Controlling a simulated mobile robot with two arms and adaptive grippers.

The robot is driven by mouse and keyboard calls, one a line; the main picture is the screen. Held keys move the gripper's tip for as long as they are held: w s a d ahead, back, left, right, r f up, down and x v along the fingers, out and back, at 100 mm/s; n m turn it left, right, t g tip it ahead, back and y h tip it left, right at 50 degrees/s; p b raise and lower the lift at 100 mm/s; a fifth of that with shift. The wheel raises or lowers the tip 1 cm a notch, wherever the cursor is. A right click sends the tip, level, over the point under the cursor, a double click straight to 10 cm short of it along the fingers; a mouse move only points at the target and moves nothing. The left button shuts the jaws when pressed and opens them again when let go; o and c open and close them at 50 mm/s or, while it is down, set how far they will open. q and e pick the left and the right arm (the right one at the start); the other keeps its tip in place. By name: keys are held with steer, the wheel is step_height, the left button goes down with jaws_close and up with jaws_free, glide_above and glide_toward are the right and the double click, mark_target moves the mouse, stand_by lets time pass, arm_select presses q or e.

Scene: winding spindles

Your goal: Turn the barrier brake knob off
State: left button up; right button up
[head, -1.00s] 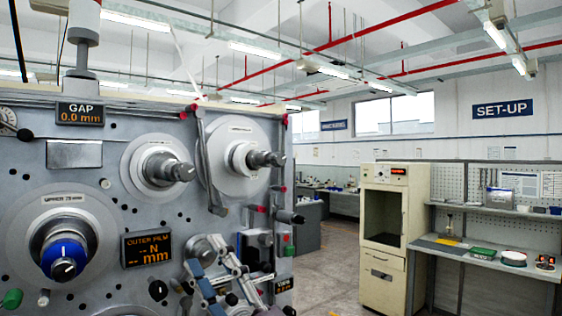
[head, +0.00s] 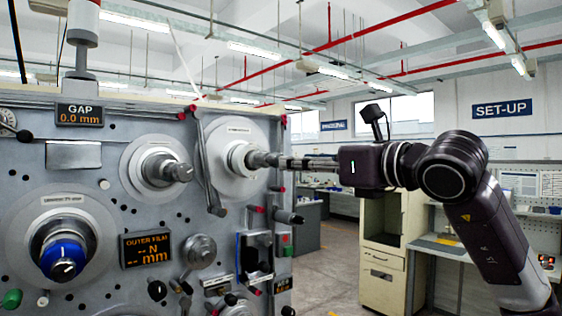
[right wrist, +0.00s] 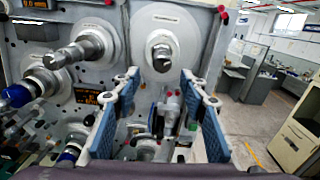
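The grey machine panel carries several spindles with knobs. The upper right spindle (head: 236,160) is a pale disc with a grey knob (head: 262,159) sticking out; its label is too small to read, so I cannot confirm it is the barrier one. My right gripper (head: 285,162) points at this knob from the right; contact cannot be told in the head view. In the right wrist view my right gripper (right wrist: 158,78) has its blue-padded fingers spread, with nothing between the tips. The same knob (right wrist: 162,58) shows just beyond them. My left gripper is not in view.
Another grey-knobbed spindle (head: 158,168) is to the left, and a blue-knobbed one (head: 62,260) is lower left. A slanted bar (head: 208,165) runs down in front of the upper right disc. A cream cabinet (head: 385,275) stands right. The floor between is clear.

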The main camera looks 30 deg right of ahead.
mark_target(276, 160)
steer(key=w+p, duration=0.3)
steer(key=w, duration=0.4)
steer(key=shift+w+a+p, duration=0.15)
steer(key=shift+w+p, duration=0.15)
steer(key=shift+w, duration=0.1)
steer(key=shift+c, duration=0.3)
jaws_close()
